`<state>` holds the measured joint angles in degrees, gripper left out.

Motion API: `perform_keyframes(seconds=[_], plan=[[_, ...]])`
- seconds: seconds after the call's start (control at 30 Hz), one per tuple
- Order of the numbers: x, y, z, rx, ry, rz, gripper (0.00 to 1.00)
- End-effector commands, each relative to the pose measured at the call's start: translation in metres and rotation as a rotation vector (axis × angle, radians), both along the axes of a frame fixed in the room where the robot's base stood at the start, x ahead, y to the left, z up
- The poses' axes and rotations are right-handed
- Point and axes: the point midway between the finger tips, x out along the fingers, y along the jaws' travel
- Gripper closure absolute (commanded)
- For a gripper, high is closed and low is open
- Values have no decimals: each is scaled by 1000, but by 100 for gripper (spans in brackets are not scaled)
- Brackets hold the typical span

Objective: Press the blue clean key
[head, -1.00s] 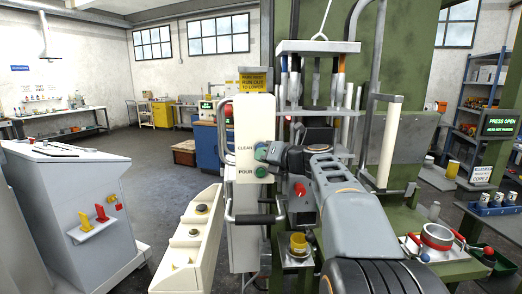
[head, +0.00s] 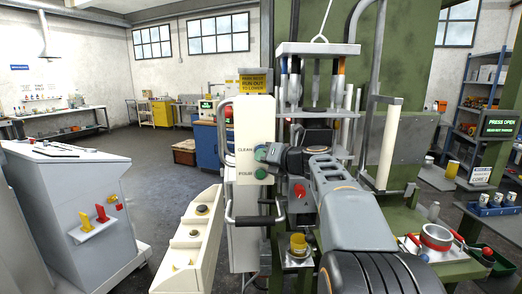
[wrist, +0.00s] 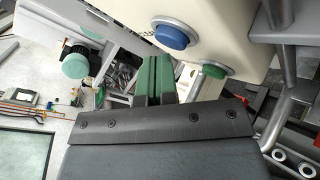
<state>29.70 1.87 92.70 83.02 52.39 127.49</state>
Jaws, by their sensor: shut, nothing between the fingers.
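The blue clean key (wrist: 173,36) is a round button in a metal ring on a cream panel, at the top of the wrist view. The green pour key (wrist: 213,71) sits to its lower right. My gripper (wrist: 153,62) has green fingers that are shut and empty. In the wrist view its fingertips lie below and left of the blue key, apart from it in the picture. In the head view the cream panel (head: 253,118) is left of my gripper (head: 264,154), whose tip overlaps the clean key's place and hides the blue. The depth gap is unclear.
A black handle (head: 256,220) sticks out low on the panel's housing. A grey cabinet (head: 60,195) with red and yellow levers stands at left.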

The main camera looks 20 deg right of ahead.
Motion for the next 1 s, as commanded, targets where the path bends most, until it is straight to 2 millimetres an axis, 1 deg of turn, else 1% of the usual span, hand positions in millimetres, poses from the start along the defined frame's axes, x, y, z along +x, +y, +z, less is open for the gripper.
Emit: perform_keyframes(seconds=[0.43, 1.0], plan=[[1, 0, 0, 0, -1, 1, 100], [7, -3, 1, 1, 0, -1, 100]])
